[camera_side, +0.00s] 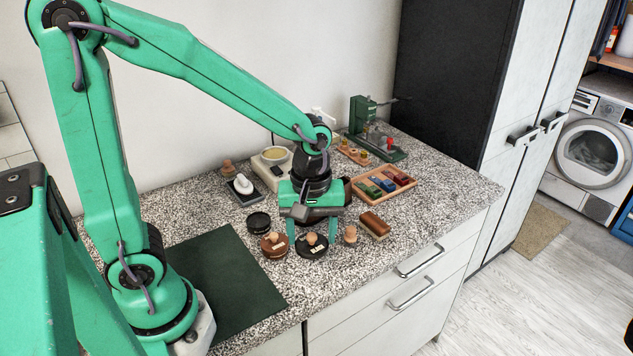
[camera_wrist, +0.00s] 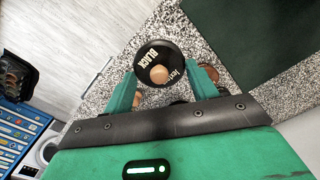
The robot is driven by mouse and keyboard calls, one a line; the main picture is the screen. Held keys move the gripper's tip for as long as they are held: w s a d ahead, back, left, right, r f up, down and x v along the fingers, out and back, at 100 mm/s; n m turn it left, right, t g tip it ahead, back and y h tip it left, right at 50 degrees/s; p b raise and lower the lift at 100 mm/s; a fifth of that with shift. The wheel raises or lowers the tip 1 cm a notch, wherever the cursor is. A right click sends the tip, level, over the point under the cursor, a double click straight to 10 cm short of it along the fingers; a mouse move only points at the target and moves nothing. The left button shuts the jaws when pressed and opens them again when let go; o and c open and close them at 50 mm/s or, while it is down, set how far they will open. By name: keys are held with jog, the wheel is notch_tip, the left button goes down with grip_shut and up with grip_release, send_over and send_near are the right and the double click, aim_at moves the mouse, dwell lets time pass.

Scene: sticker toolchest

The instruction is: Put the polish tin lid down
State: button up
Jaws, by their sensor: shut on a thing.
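The polish tin lid is a round black lid (camera_side: 312,252) with a wooden knob, at the front of the speckled counter in the side view. In the wrist view the lid (camera_wrist: 147,53) shows pale lettering reading "BLACK" around its knob. My gripper (camera_side: 312,238) points down with its green fingers on either side of the lid.
A brown tin (camera_side: 270,251) with a knob sits close left, with a black round tin (camera_side: 258,222) behind it. A small wooden-topped piece (camera_side: 350,235) and a brown brush (camera_side: 374,226) stand right. A dark green mat (camera_side: 232,285) lies left. Bare counter lies in front.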

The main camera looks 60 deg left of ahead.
jog(key=d, duration=0.1)
jog(key=s+d, duration=0.1)
jog(key=d, duration=0.3)
jog(key=shift+s+d+f, duration=0.15)
jog(key=shift+d+f, duration=0.1)
jog(key=shift+f, duration=0.15)
send_over(318, 261)
notch_tip(318, 261, down, 7)
jog(key=shift+f, duration=2)
jog(key=shift+f, duration=0.15)
jog(key=o, duration=0.9)
jog(key=shift+o, duration=0.2)
notch_tip(318, 261, up, 12)
